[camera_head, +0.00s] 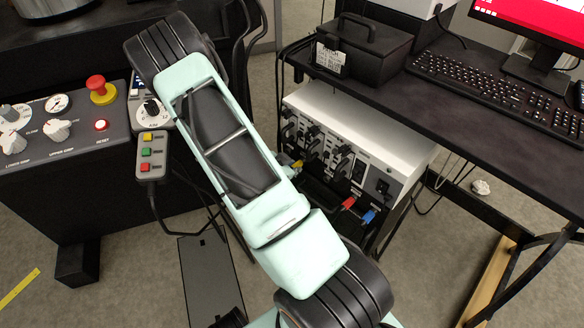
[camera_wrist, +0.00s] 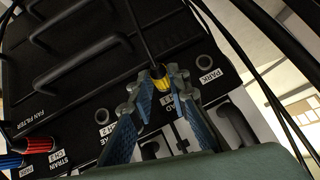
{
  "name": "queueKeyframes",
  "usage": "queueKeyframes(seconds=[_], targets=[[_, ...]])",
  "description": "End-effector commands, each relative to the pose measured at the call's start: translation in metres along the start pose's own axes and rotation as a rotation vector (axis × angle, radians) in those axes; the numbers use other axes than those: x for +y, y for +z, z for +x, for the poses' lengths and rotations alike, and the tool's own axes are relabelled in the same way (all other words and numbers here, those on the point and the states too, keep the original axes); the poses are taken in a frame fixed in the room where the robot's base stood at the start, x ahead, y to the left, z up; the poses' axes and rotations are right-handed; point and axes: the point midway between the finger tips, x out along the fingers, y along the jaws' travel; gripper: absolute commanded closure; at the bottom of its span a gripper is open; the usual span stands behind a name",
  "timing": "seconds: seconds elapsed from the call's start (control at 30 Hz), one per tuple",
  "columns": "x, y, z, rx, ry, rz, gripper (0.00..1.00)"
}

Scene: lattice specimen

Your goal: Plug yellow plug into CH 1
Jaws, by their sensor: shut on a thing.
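The yellow plug (camera_wrist: 160,84) is between the blue-padded fingers of my gripper (camera_wrist: 161,80) in the wrist view, with a black cable running up from it. My gripper is shut on it in front of a black panel (camera_wrist: 75,88). Whether the plug's tip touches the panel is hidden. A small part of the yellow plug (camera_head: 297,165) shows beside my arm in the head view, where my gripper is mostly hidden. One round socket (camera_wrist: 205,62) lies by the PARK label; another (camera_wrist: 101,116) lies left of my gripper.
A red plug (camera_wrist: 40,145) and a blue plug (camera_wrist: 11,162) sit at the panel's lower left, near a strain label. Black handles and loose cables surround the panel. In the head view, a white instrument box (camera_head: 395,140) stands under the black desk (camera_head: 480,135).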

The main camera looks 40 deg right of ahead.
Motion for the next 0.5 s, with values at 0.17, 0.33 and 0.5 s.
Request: queueKeyframes(seconds=[0.17, 0.33, 0.5], targets=[[-0.0004, -0.0034, 0.0016, 0.007, -0.001, 0.003, 1.0], [-0.0004, -0.0041, 0.0019, 0.009, -0.001, 0.003, 0.8], [-0.0003, -0.0031, 0.0014, 0.006, -0.001, 0.003, 0.64]])
